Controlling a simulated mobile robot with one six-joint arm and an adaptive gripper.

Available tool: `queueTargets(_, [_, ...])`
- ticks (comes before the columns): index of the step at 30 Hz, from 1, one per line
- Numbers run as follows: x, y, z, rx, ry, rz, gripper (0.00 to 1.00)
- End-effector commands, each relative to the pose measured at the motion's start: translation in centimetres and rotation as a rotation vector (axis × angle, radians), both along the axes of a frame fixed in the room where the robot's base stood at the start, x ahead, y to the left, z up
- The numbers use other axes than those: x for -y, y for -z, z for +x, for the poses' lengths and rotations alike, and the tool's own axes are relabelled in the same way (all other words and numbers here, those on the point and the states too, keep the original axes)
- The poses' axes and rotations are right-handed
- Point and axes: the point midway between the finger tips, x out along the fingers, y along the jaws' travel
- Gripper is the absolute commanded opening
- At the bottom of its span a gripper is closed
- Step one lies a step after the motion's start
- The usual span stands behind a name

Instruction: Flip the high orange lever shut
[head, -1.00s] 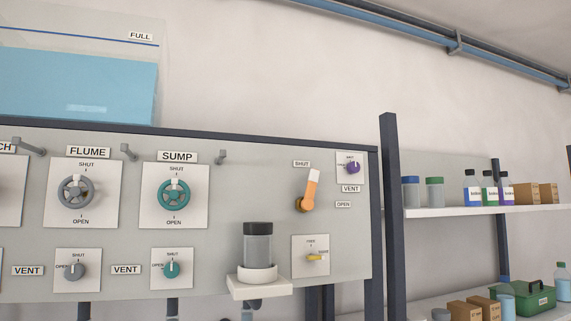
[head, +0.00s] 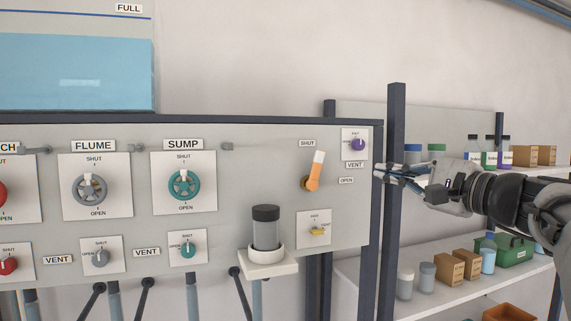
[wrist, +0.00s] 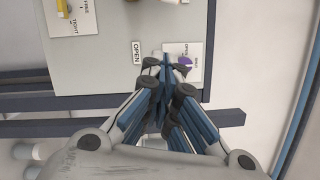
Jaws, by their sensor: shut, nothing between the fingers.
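The orange lever (head: 315,172) with a white tip is on the right part of the grey board in the head view. It points up and leans slightly right from its round pivot. A SHUT label (head: 307,143) is above it, and an OPEN label (head: 346,181) is to its right. My gripper (head: 379,173) is shut and empty, reaching in from the right by the board's right edge, apart from the lever. In the wrist view my closed fingertips (wrist: 166,63) are near the OPEN label (wrist: 137,52). The orange lever is not clearly visible there.
A purple vent knob (head: 358,144) is between lever and gripper, higher up. A yellow handle (head: 318,231) is below the lever. A capped jar (head: 265,228) stands on a bracket lower left. A dark post (head: 396,110) and stocked shelves are to the right.

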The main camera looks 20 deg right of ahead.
Motion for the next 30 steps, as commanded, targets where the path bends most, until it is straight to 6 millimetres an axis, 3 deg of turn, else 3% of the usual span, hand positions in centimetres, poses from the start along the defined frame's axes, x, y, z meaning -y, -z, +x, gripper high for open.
queueTargets(14, [-2.8, -0.6, 9.2, -0.005, -0.005, 0.0, 0.0])
queueTargets(21, [-5.9, -1.4, 8.7, -0.003, -0.002, -0.001, 0.0])
queueTargets(30, [-6.5, -1.4, 8.7, -0.004, -0.001, -0.001, 0.0])
